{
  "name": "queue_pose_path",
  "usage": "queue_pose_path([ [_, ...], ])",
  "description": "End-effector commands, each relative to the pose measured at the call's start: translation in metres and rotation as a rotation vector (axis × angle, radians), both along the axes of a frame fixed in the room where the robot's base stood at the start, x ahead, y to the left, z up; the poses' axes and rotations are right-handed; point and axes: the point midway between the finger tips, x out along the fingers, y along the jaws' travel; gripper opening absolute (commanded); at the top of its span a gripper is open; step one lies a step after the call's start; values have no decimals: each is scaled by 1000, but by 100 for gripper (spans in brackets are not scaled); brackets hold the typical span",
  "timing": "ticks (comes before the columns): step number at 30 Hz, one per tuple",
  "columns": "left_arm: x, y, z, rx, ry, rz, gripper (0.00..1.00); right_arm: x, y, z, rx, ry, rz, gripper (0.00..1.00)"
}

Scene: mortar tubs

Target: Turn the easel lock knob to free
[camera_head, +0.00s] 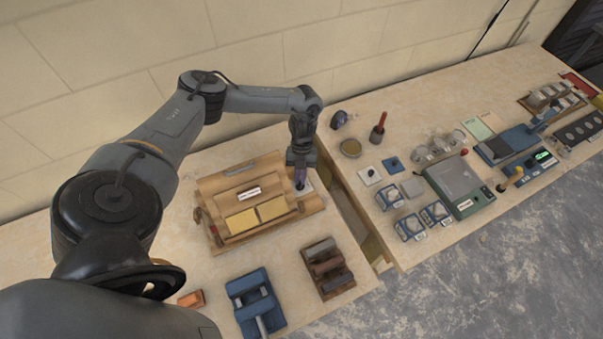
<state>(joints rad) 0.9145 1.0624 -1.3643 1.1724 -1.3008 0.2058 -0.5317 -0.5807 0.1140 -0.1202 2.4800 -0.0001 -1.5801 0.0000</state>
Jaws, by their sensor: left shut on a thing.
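My left gripper (300,184) points down at the easel's right side, over a small pale plate (307,186). Its fingers are shut on a small dark thing there, which appears to be the lock knob. The gripper covers most of it, so which way the knob is turned cannot be told. My right gripper is not in view.
A blue fixture (252,300), a brown wooden rack (327,268) and an orange block (191,299) sit in front of the easel. A gap separates this bench from the right one, which holds tubs, a green-edged scale (460,185) and tools. The wall is close behind.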

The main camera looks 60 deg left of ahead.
Motion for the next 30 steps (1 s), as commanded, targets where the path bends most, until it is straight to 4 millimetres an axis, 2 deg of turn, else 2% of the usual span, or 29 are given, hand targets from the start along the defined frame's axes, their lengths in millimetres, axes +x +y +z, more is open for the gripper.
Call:
queue_pose_path([
  [7, -2, 2, 1, 1, 1, 109, 0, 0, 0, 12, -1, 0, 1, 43],
  [24, -2, 2, 0, 0, -1, 147, 0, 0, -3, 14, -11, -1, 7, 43],
  [25, -2, 2, 0, 1, -1, 146, 14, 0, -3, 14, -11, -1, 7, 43],
  [30, -2, 2, 0, 1, -1, 146, 36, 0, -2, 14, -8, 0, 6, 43],
])
